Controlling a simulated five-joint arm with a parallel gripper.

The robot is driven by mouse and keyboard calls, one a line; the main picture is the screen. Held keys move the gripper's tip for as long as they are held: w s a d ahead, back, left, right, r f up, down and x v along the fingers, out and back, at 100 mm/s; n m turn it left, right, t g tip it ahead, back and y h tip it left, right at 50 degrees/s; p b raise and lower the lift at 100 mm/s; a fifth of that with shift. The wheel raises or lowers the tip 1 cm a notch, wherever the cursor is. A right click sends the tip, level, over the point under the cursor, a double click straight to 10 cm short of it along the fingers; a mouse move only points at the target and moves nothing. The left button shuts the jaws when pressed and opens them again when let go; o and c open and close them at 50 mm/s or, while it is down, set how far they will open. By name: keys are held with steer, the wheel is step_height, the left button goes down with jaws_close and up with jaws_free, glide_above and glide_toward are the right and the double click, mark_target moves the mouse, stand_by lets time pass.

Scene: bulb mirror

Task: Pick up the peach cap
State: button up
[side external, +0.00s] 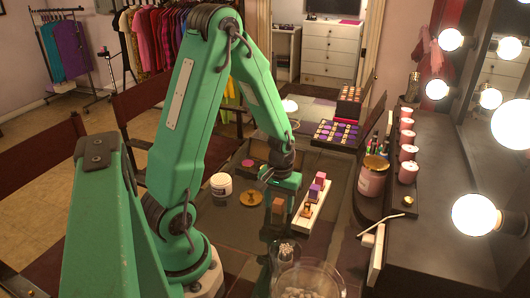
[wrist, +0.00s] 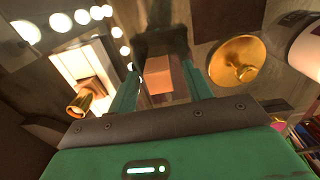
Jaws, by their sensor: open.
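The peach cap (wrist: 158,75) is a small block-like piece that shows between my fingers in the wrist view. In the side view it is a small orange-brown piece (side external: 278,205) just under my gripper (side external: 281,194), on the dark glass table. My gripper (wrist: 160,88) is open, with one green finger on each side of the cap. I cannot tell whether either finger touches it.
A white tray (side external: 313,212) with small coloured pieces stands close on the right. A glass bowl (side external: 308,281) is in front. An open palette (side external: 336,133) lies behind.

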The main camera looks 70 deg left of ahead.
mark_target(279, 201)
steer(key=c, duration=1)
steer(key=shift+r, duration=0.15)
steer(key=shift+c, duration=0.2)
steer(key=shift+r, duration=1.1)
steer(key=shift+d+r, duration=0.1)
steer(key=shift+r, duration=0.85)
steer(key=s+d+r, duration=0.1)
steer(key=d+r, duration=0.5)
steer(key=d, duration=0.5)
steer(key=shift+s+d+r, duration=0.2)
steer(key=shift+s+r, duration=0.1)
steer(key=w+a+r+n, duration=0.1)
steer(key=w+a+r, duration=0.1)
steer(key=w+a, duration=0.3)
steer(key=shift+w+a+r, duration=0.15)
steer(key=shift+w+r, duration=0.1)
steer(key=shift+w, duration=0.85)
